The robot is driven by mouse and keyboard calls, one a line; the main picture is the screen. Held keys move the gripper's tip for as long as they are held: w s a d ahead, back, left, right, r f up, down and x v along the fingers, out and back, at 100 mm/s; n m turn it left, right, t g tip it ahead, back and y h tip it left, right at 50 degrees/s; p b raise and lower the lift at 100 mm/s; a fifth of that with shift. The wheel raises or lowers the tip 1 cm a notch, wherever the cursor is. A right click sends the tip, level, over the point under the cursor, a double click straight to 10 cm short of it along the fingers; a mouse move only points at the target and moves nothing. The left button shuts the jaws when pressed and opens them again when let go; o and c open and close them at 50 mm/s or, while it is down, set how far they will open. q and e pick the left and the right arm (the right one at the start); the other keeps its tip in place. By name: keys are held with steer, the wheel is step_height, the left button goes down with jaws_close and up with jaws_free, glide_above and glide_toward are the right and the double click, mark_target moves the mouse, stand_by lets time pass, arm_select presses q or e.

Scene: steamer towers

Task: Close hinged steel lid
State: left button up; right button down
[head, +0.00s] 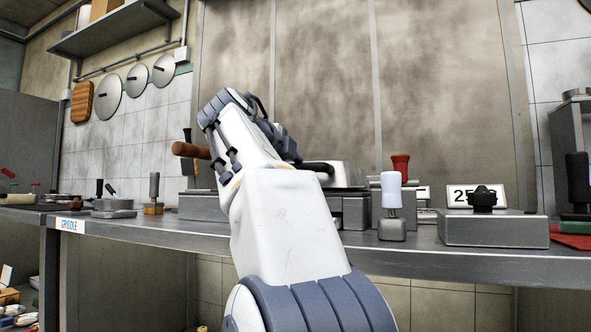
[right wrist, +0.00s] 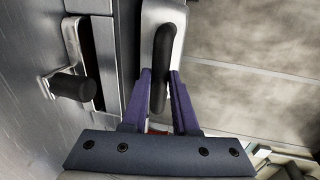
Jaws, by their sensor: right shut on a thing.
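A steel lid (head: 348,174) sits low over a steel box-like unit (head: 352,212) on the counter, partly hidden behind my right arm. Its black bar handle (head: 318,167) shows beside my wrist. In the right wrist view the handle (right wrist: 162,50) stands on the lid's bright steel (right wrist: 176,22). My right gripper (right wrist: 160,78) has its purple fingers on both sides of the handle, shut on it. My own arm hides these fingers in the head view. I cannot tell whether the lid touches the unit all round. My left gripper is not in view.
A black knob on a bracket (right wrist: 73,87) sticks out left of the handle. A white-handled tool (head: 391,190), a red-handled one (head: 400,165) and a steel box with a black knob (head: 492,230) stand to the right. A wooden handle (head: 190,150) shows left of my wrist.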

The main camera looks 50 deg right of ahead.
steer(key=shift+f, duration=0.35)
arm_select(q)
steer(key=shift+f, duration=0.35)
arm_select(e)
steer(key=c, duration=0.7)
jaws_free()
steer(key=shift+a, duration=0.15)
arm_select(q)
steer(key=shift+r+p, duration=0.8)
arm_select(e)
steer(key=v, duration=1)
steer(key=shift+s+a, duration=0.1)
steer(key=shift+a, duration=0.05)
